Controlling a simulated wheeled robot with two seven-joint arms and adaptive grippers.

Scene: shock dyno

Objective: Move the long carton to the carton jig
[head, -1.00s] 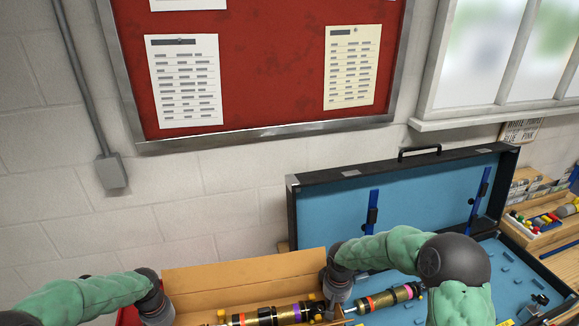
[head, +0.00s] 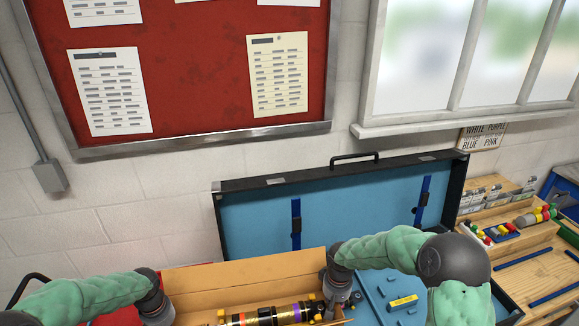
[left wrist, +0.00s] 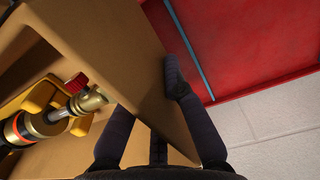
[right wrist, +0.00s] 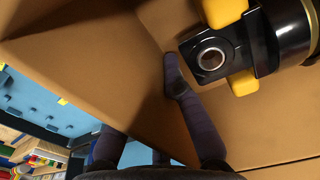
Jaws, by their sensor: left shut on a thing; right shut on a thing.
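The long carton (head: 245,272) is a brown open box at the bottom of the head view, between my two grippers. A shock absorber (head: 265,316) with gold, black and purple bands lies in it on yellow supports. My left gripper (head: 160,316) is shut on the carton's left end wall; the left wrist view shows one finger outside this wall (left wrist: 120,50). My right gripper (head: 336,308) is shut on the right end wall (right wrist: 85,60), beside the shock's black end (right wrist: 285,40). The carton's underside is hidden. I cannot make out the carton jig.
An open blue-lined case (head: 262,228) stands behind and right of the carton, with a yellow labelled piece (head: 403,302) in it. Wooden racks (head: 505,235) with coloured parts are at the right. Something red (left wrist: 240,40) lies beside the carton's left end.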

